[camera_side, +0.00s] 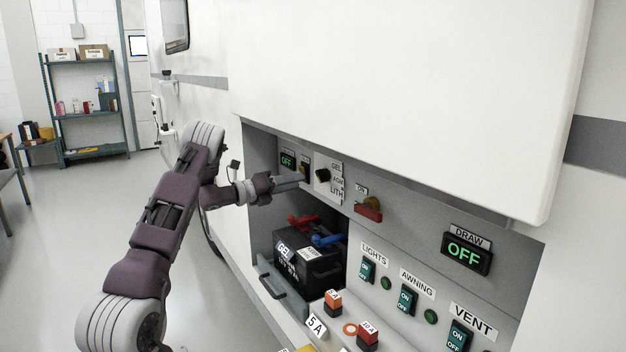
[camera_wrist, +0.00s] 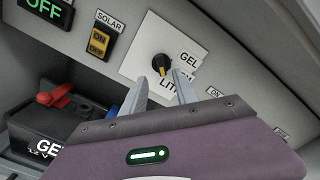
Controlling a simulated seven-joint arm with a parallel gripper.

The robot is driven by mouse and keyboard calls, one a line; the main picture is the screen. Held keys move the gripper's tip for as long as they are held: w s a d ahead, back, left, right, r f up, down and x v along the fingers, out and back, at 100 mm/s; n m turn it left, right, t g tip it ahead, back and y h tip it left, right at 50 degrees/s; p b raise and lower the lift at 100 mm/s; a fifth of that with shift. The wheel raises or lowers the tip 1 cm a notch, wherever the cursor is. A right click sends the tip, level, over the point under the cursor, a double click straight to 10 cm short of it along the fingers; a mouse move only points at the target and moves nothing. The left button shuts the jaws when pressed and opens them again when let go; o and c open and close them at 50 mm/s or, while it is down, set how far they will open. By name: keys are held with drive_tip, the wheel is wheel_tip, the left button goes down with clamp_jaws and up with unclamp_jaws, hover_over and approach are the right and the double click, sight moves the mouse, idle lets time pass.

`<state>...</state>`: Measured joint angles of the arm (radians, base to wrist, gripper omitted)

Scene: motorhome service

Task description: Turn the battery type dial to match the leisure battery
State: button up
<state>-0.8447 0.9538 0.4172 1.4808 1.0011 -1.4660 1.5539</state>
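The battery type dial is a black knob (camera_side: 322,175) on a white plate with GEL, AGM and LITH labels to its right. In the wrist view the knob (camera_wrist: 160,64) shows a yellow mark on its lower side, toward the LITH label (camera_wrist: 170,86); the exact setting is hard to tell. The leisure battery (camera_side: 298,262) is a black box marked GEL, with red and blue terminal clamps, in the open bay below. My gripper (camera_side: 302,181) is open and empty, just short of the dial. Its two fingers (camera_wrist: 161,86) lie either side below the knob and partly hide the labels.
A SOLAR switch (camera_wrist: 98,42) and a display reading OFF (camera_wrist: 45,8) sit left of the dial. A red key-like switch (camera_side: 369,208) projects to its right. LIGHTS, AWNING and VENT switches (camera_side: 408,299) line the lower panel. The locker's upper edge overhangs the panel.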

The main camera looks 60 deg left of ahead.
sight(318, 177)
drive_tip(key=w, duration=0.7)
drive_tip(key=shift+d, duration=0.1)
clamp_jaws()
